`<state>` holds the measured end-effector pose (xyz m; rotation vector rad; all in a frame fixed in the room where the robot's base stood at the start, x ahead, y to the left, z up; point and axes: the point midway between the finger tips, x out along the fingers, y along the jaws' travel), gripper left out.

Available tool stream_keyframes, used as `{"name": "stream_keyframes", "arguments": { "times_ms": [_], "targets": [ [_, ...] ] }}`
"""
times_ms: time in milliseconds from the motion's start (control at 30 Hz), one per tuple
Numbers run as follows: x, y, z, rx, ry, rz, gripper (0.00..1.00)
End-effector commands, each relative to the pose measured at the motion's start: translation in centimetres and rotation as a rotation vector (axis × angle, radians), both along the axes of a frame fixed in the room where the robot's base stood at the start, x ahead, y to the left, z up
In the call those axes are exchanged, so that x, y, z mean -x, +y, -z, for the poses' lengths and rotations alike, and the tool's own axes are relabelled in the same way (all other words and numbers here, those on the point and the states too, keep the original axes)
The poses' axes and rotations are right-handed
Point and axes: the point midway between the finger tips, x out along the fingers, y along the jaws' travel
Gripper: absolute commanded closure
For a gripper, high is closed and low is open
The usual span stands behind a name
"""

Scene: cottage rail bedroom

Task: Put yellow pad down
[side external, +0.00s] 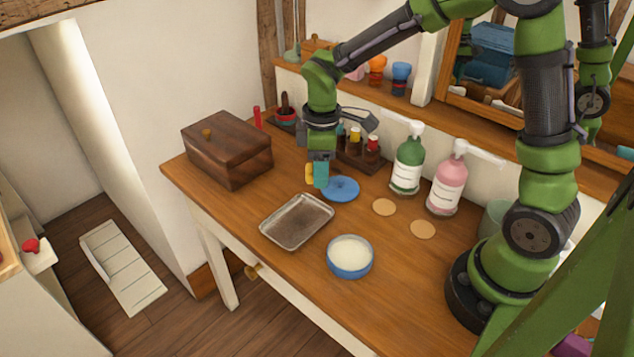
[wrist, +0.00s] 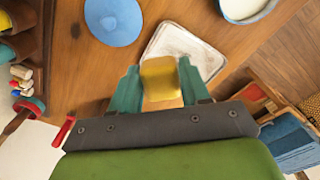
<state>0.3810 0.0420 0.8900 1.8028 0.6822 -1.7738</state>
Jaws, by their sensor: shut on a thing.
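My gripper (side external: 319,174) has teal fingers and is shut on a yellow pad (wrist: 161,80). In the wrist view the pad sits between the two fingers, and my gripper (wrist: 160,82) covers its sides. In the side view only a small yellow edge of the pad (side external: 309,173) shows at the left of the fingers. The pad is held above the wooden table (side external: 290,280), close to a blue disc (side external: 341,188) and behind a metal tray (side external: 297,221). I cannot tell how far above the table it is.
A wooden box (side external: 227,149) stands to the left. A green pump bottle (side external: 408,163), a pink pump bottle (side external: 447,186) and two tan discs (side external: 384,207) are to the right. A blue bowl (side external: 350,264) with white contents stands in front. Small bottles (side external: 372,149) stand behind.

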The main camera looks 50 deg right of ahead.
Motion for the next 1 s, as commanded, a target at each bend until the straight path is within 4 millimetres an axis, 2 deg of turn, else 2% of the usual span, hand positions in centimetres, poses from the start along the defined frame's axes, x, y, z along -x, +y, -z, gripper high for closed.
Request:
{"name": "stream_keyframes", "arguments": {
  "times_ms": [33, 200, 400, 633, 833, 1000],
  "targets": [
    [1.1, -1.7, -0.3, 0.003, -0.001, -0.030, 0.78],
    [4.4, -4.5, 0.0, 0.008, 0.003, -0.276, 0.78],
    [7.4, -5.6, 0.8, 0.008, 0.016, -0.592, 0.78],
    [8.2, -5.4, 1.6, 0.004, 0.021, -0.809, 0.78],
    [8.2, -5.4, 4.6, 0.002, 0.023, -0.838, 0.78],
    [8.1, -5.4, 6.3, 0.004, 0.022, -0.837, 0.78]
  ]
}}
